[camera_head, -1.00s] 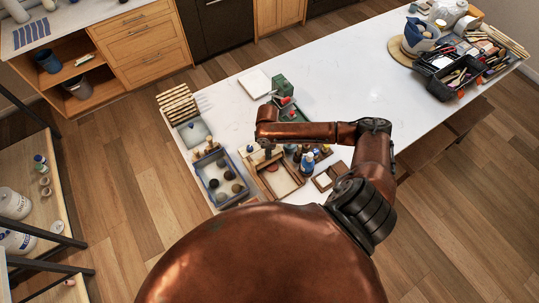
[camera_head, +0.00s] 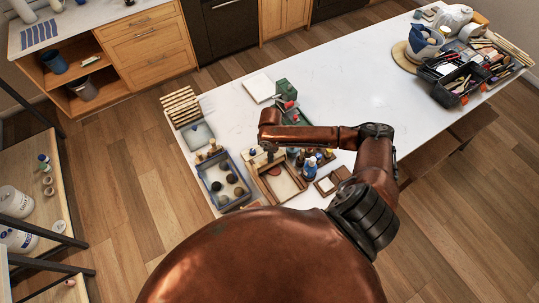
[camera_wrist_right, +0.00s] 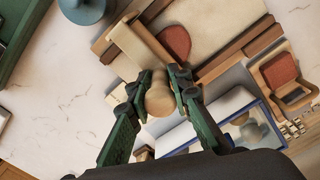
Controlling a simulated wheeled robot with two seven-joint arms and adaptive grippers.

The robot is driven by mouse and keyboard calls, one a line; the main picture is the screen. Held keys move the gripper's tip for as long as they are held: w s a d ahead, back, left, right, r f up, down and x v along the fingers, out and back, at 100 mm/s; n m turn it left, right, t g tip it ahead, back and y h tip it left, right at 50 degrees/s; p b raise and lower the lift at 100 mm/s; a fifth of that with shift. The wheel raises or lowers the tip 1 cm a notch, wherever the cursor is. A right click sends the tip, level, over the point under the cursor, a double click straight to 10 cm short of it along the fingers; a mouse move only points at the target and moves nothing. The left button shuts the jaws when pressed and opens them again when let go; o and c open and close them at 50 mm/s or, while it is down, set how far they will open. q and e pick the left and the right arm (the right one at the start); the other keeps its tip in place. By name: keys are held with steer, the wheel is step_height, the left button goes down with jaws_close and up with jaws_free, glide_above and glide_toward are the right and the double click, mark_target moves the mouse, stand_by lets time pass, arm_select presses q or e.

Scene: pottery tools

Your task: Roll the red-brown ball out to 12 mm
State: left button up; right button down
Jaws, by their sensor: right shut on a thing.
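My right gripper (camera_wrist_right: 160,88) is shut on the wooden handle of the rolling pin (camera_wrist_right: 138,48) in the right wrist view. The pin's pale barrel lies over one end of the wooden rolling board (camera_wrist_right: 228,22). The red-brown clay (camera_wrist_right: 175,42) shows as a flattened round piece on the board, close beside the barrel. In the head view the clay (camera_head: 274,171) is a small reddish patch near the far end of the board (camera_head: 281,186), just below my right gripper (camera_head: 269,152). The arm hides part of the pin there. My left gripper is out of view.
A blue-rimmed tray (camera_head: 240,200) with several balls stands left of the board. Small bottles (camera_head: 311,163) crowd its right side. A small wooden frame (camera_head: 326,184) lies farther right. A green box (camera_head: 287,89) stands behind the arm. The table's middle is clear.

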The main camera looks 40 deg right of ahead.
steer(key=shift+s+f, duration=0.1)
steer(key=shift+s, duration=1.15)
steer(key=shift+w+r, duration=0.15)
steer(key=shift+r, duration=0.15)
step_height(320, 180, up, 6)
stand_by(0.5)
